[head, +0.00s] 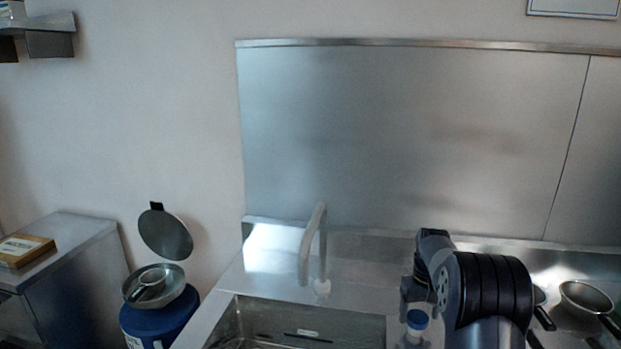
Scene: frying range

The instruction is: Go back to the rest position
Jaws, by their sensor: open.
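My arm (485,290) reaches in from the bottom right, over the steel counter beside the sink. Its far end bends down, and my gripper (412,296) shows there as a small dark shape, partly hidden behind the arm. The gripper is open.
A sink (240,320) with a pale tap (311,245) lies left of the arm. Pans (585,297) sit at the right. A blue bin (160,322) with a metal bowl on top stands left. A steel splashback (400,130) rises behind.

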